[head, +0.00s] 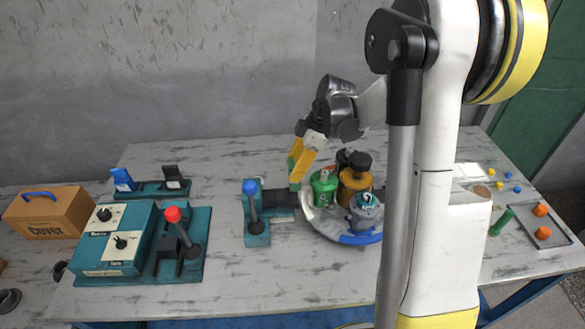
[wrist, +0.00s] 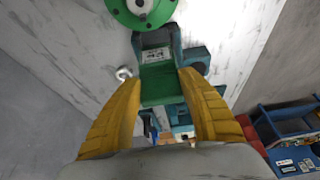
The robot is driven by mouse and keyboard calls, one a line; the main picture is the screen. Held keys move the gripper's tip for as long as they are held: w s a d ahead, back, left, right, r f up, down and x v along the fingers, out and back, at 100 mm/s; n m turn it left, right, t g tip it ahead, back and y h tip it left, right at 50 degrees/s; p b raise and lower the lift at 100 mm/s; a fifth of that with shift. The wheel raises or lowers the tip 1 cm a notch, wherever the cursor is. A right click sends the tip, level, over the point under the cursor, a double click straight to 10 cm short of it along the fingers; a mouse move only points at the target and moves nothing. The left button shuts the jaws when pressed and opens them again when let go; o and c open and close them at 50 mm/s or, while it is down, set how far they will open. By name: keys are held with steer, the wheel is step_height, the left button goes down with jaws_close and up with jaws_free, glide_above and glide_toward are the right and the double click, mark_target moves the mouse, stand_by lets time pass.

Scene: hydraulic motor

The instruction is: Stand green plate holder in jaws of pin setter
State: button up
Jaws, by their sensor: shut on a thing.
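My gripper (head: 300,160), with yellow fingers, points down above the right end of a teal lever device with a blue knob (head: 256,228), which looks like the pin setter. In the wrist view my gripper (wrist: 158,82) is shut on a green block, the green plate holder (wrist: 160,90). The holder is mostly hidden by the fingers in the head view. Dark jaws (head: 279,198) extend right from the teal base. In the wrist view a dark labelled part (wrist: 155,54) lies just beyond the holder; I cannot tell whether they touch.
A round tray (head: 322,225) with a green part (head: 323,188), a brown-gold part (head: 354,187) and a grey part (head: 366,213) stands close right of the jaws. A teal control box (head: 118,243) and a red-knob lever (head: 173,215) are left. Bare table lies between.

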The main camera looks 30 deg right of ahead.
steer(key=shift+f+b, duration=2.1)
steer(key=shift+f, duration=1)
steer(key=o, duration=1.3)
steer(key=shift+r+p, duration=2.4)
steer(key=shift+r, duration=1.1)
